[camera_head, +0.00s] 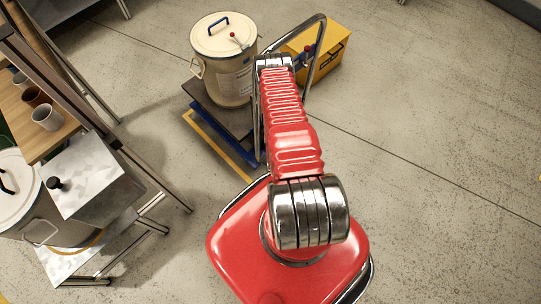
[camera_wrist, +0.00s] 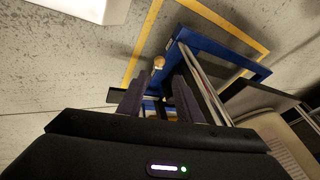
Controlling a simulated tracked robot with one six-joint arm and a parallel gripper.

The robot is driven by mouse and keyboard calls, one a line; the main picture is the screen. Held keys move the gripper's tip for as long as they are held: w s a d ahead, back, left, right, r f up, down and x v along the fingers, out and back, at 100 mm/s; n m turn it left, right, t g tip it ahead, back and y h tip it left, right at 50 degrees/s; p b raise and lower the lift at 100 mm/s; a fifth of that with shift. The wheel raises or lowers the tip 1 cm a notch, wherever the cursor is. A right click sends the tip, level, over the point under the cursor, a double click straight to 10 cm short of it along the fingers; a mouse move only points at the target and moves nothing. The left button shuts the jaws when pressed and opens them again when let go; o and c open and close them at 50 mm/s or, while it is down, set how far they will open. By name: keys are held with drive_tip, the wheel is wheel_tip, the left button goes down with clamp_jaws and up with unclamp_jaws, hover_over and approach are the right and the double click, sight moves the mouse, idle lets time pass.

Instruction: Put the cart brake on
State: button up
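The cart (camera_head: 225,118) stands at the upper middle of the head view, with a dark deck, a blue frame and a bent chrome push handle (camera_head: 316,62). A small red-topped lever (camera_head: 307,48) shows beside the handle; I cannot tell if it is the brake. In the wrist view the blue cart frame (camera_wrist: 222,50) lies beyond my gripper (camera_wrist: 160,82). Its two dark fingers are apart, with parts of the cart behind the gap. A small tan knob (camera_wrist: 158,63) shows just past the fingertips, not visibly gripped. In the head view my red arm hides the gripper.
A cream drum (camera_head: 224,65) with a lid stands on the cart. A yellow box (camera_head: 325,55) is beside the handle. A bench (camera_head: 40,140) with cups and a second lidded drum (camera_head: 20,200) are at left. Floor to the right is clear.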

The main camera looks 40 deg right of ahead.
drive_tip(key=shift+x, duration=6.85)
clamp_jaws()
